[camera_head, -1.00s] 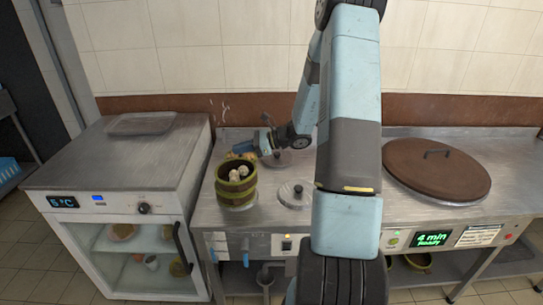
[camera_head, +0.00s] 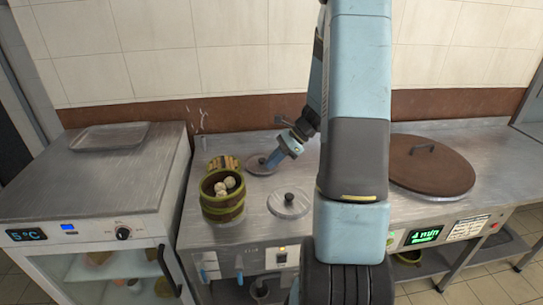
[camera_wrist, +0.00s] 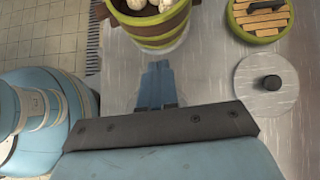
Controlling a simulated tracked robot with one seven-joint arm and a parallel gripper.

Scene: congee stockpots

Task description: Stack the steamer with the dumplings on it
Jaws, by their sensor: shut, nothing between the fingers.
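The steamer (camera_head: 223,208) is a round brown tub with green bands, upright on the counter left of my arm. Pale dumplings (camera_head: 225,185) lie inside it. In the wrist view the steamer (camera_wrist: 152,42) is at the top, partly cut off, with the dumplings (camera_wrist: 137,4) at the frame edge. Behind it is a low green-rimmed round piece with wooden slats (camera_head: 223,162); it shows at the upper right of the wrist view (camera_wrist: 262,20) with a dark handle-like part. My gripper (camera_head: 268,166) is shut and empty, tilted downward, right of the steamer and apart from it. Its fingertips (camera_wrist: 158,66) point toward the steamer.
Two round metal lids with dark knobs sit on the counter, one near (camera_head: 289,202) and one farther back (camera_head: 262,163). A large brown lid (camera_head: 430,164) is at right. A glass-fronted cabinet (camera_head: 100,220) with a tray (camera_head: 110,136) on top is at left.

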